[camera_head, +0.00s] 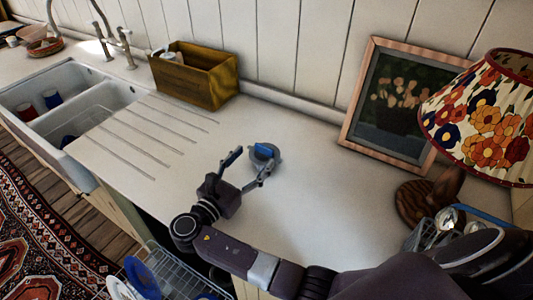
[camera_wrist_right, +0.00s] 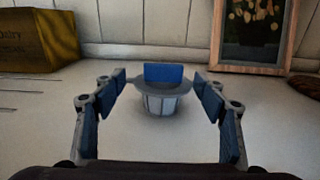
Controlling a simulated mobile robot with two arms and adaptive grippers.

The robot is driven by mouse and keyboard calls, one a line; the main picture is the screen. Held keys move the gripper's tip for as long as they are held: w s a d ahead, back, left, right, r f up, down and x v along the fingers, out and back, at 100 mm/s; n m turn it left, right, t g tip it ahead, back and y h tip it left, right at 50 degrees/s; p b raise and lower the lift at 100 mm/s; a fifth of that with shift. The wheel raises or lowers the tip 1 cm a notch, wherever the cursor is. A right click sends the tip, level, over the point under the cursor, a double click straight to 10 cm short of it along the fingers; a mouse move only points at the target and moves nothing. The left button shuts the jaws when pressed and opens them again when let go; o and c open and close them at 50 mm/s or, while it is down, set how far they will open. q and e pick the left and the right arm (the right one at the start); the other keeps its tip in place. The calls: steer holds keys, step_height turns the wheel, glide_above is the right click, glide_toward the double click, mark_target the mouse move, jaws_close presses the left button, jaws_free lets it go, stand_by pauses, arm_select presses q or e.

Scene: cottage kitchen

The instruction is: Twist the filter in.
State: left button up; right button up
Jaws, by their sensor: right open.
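The filter (camera_head: 265,154) is a small grey round piece with a blue upright grip on top. It stands on the white counter (camera_head: 300,205). In the right wrist view the filter (camera_wrist_right: 162,92) shows a ribbed light-grey cup, a wider grey rim and the blue tab, upright and centred. My right gripper (camera_head: 249,167) is open, with one finger near the filter's left side and the other near its lower right side. In the wrist view the open fingers (camera_wrist_right: 162,90) stand on both sides of the filter with gaps. My left gripper is not in view.
A wooden box (camera_head: 195,74) stands at the back left, beside the double sink (camera_head: 65,100). A framed picture (camera_head: 386,100) leans on the wall at the right, near a flowered lamp (camera_head: 485,120). A dish rack (camera_head: 185,278) is below the counter's front edge. The counter around the filter is clear.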

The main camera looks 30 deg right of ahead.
mark_target(264, 150)
steer(key=d, duration=0.1)
steer(key=d+p, duration=0.1)
steer(key=w+d, duration=0.1)
steer(key=shift+r, duration=0.25)
steer(key=x, duration=0.1)
steer(key=p+x, duration=0.1)
steer(key=shift+w+d+f, duration=0.25)
steer(key=shift+d, duration=0.05)
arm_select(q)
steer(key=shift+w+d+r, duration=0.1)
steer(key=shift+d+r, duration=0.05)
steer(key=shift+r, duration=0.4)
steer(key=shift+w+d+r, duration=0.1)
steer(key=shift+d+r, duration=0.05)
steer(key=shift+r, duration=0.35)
arm_select(e)
steer(key=c, duration=1.3)
